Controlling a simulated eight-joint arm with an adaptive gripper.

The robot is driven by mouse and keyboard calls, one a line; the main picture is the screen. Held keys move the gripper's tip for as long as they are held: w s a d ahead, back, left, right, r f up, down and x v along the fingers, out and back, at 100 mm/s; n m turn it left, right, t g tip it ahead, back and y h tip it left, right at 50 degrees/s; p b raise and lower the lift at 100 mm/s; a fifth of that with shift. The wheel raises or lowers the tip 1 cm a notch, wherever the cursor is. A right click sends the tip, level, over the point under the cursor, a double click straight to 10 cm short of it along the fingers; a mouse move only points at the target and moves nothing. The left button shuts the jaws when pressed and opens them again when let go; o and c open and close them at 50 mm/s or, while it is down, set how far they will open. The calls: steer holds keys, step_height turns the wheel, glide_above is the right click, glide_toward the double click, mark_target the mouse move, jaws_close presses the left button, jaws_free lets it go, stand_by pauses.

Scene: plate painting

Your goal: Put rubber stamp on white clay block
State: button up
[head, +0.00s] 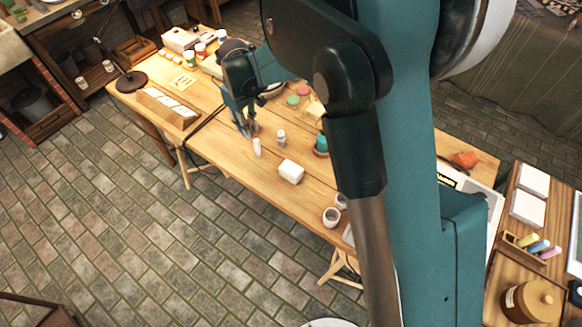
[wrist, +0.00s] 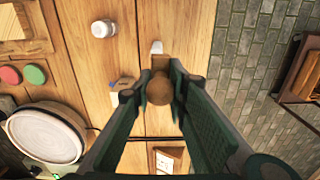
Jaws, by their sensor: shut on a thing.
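The white clay block (head: 291,172) lies on the wooden table in the head view, near the table's front edge. My gripper (head: 246,129) is over the table to the left of and behind the block, apart from it. In the wrist view my gripper (wrist: 160,84) is shut on the rubber stamp (wrist: 158,91), whose round brown handle shows between the fingertips. The stamp's printing face is hidden. The clay block is not seen in the wrist view. I cannot tell how high the stamp is above the table.
A small white bottle (head: 257,147) stands between my gripper and the table's front edge. Another small bottle (head: 281,138) stands behind the block. Pale cups (head: 332,216) stand to the right, and a teal item (head: 321,143) stands behind. Table around the block is mostly clear.

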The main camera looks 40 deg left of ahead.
steer(key=d+r, duration=0.2)
steer(key=d, duration=1.5)
steer(key=shift+w+d+r, duration=0.25)
steer(key=shift+d+r, duration=0.15)
glide_above(289, 167)
steer(key=shift+f, duration=3.15)
steer(key=shift+w, duration=0.1)
steer(key=shift+f+b, duration=0.35)
steer(key=shift+f, duration=1.5)
steer(key=shift+d+f, duration=0.1)
steer(key=shift+f, duration=0.05)
steer(key=o, duration=0.5)
steer(key=shift+c, duration=0.2)
steer(key=o, duration=0.4)
